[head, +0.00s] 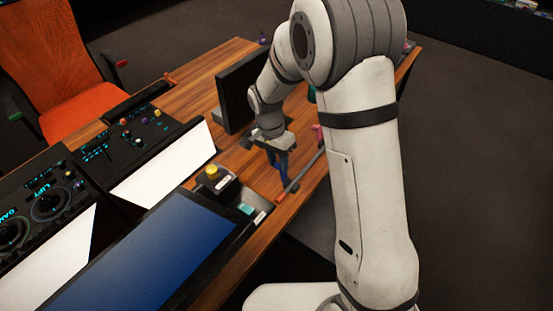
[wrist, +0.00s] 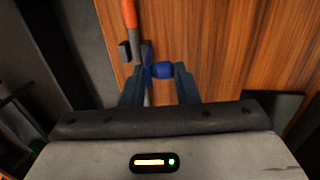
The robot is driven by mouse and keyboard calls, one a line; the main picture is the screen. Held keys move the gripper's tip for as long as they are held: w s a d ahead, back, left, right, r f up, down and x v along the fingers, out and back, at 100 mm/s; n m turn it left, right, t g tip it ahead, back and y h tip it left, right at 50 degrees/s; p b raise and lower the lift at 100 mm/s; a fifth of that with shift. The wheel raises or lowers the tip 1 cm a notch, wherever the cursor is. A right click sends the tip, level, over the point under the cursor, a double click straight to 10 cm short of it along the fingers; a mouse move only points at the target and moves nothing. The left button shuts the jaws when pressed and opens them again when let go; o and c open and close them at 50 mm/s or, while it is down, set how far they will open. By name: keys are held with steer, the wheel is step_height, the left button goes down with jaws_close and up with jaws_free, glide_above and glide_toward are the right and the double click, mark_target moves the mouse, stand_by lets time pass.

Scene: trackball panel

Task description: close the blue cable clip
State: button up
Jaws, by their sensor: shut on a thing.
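The blue cable clip (wrist: 160,70) shows in the wrist view between my fingertips, around or against a grey cable with an orange section (wrist: 130,14). My gripper (wrist: 158,78) is shut on the clip, one finger on each side of it. Whether the clip's parts meet fully is hidden by the fingers. In the head view my gripper (head: 281,172) points down at the wooden desk beside the cable (head: 303,172). The clip cannot be told apart from my blue fingers there.
A box with a yellow button (head: 212,171) stands left of my gripper. A dark monitor (head: 240,90) stands behind it. A pink-red item (head: 318,134) is near the cable's far end. A blue screen (head: 150,250) and control panels fill the left.

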steer(key=shift+w+a, duration=0.1)
steer(key=shift+a, duration=0.2)
steer(key=shift+c, duration=0.4)
steer(key=shift+d, duration=0.1)
